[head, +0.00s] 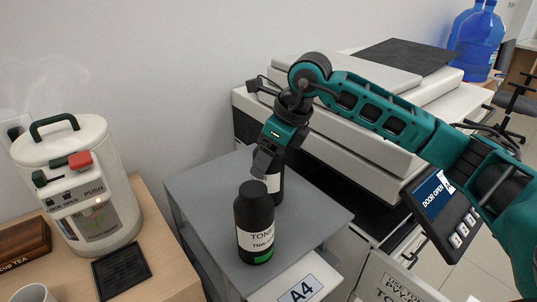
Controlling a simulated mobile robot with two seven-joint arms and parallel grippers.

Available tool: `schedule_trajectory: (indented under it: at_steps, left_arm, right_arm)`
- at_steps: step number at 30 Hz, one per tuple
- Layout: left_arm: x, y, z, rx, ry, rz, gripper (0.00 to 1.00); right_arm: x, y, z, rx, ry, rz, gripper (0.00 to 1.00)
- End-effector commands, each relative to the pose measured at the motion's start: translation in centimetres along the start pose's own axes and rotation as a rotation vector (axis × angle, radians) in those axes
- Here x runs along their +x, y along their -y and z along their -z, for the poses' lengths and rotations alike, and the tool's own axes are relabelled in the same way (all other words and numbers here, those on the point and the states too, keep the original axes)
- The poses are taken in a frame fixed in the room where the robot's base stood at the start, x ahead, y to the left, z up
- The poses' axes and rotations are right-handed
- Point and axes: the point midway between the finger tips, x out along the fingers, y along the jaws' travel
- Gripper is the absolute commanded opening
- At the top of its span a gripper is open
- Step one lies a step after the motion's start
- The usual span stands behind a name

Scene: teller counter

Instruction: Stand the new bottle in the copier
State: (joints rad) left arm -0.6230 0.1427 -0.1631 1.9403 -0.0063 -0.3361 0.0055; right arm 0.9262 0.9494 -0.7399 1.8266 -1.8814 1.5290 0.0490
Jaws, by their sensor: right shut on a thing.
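A black toner bottle (256,225) with a white label and a green mark low on it stands upright on the grey cabinet top (190,190). A second dark bottle with a white label (277,190) is just behind it, partly hidden. My right gripper (264,164) reaches down over this rear bottle and appears shut on it; the fingers hide its upper part. I cannot tell whether its base touches the top. The copier (420,91) is at the right. Its panel (434,199) reads "DOOR OPEN", and a labelled white door (388,284) stands at the lower right. My left gripper is not in view.
A white water boiler (112,188) stands on the wooden counter (156,250) at the left, with a dark drip mat (121,272) before it. A cup (33,293) is at the lower left edge. An "A4" panel (301,290) is below the bottles.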

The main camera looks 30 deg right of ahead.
Motion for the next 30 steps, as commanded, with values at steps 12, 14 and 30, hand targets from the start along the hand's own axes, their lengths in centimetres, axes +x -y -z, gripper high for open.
schedule_trajectory:
  at_steps: [12,14,30]
  left_arm:
    - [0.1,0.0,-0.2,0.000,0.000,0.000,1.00]
    - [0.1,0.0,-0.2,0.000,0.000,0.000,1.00]
    - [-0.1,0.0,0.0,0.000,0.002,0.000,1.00]
  right_arm:
    - [0.2,0.0,0.1,0.000,0.000,0.000,0.96]
    - [0.2,0.0,0.1,0.001,0.000,0.000,0.96]
    - [-6.2,0.1,-0.1,0.000,0.004,0.004,0.96]
